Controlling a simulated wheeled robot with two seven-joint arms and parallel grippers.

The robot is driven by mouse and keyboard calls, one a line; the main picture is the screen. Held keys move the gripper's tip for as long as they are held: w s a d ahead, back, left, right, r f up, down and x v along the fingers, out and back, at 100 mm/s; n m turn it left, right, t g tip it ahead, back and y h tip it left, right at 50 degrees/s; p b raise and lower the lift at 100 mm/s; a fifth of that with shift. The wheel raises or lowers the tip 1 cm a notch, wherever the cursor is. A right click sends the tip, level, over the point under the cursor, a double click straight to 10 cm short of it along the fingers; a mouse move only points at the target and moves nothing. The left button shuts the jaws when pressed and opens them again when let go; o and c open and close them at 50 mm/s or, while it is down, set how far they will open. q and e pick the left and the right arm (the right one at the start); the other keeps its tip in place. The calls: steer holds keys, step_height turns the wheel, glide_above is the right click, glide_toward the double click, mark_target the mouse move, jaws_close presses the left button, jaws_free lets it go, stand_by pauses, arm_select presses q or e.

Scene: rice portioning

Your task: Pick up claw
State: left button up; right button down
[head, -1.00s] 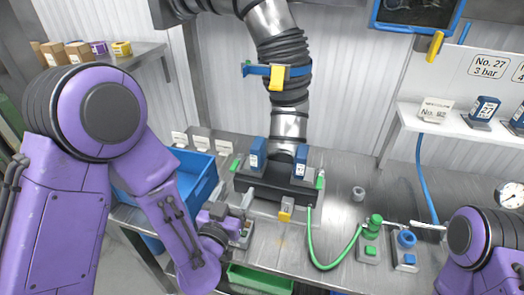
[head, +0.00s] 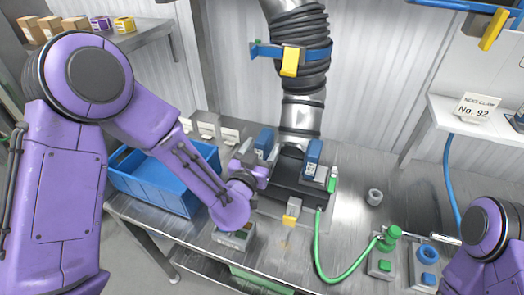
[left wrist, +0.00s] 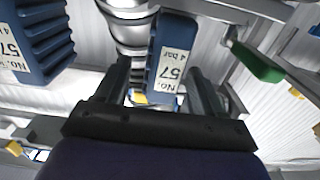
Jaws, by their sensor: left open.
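I cannot tell for sure which thing is the claw. My left gripper (head: 257,172) is open and sits just in front of the left blue labelled block (head: 264,142) on the black base (head: 290,180) under the duct. In the left wrist view, a blue block (left wrist: 176,38) with a white label reading 57 and 4 bar shows ahead, between the fingertips of the left gripper (left wrist: 158,75). I cannot tell whether they touch it. A second blue block (head: 313,155) stands at the right of the base.
A blue bin (head: 150,190) is at the left of the metal bench. A small grey box (head: 233,236) is below my left forearm. A green hose (head: 325,262) runs to a green fitting (head: 390,237). The ribbed duct (head: 300,75) rises behind the base.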

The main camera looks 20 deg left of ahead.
arm_select(q)
steer(key=w, duration=0.2)
steer(key=shift+w+r+p, duration=0.15)
steer(key=shift+w+p, duration=0.15)
steer(key=shift+p, duration=0.1)
steer(key=shift+w, duration=0.15)
jaws_close()
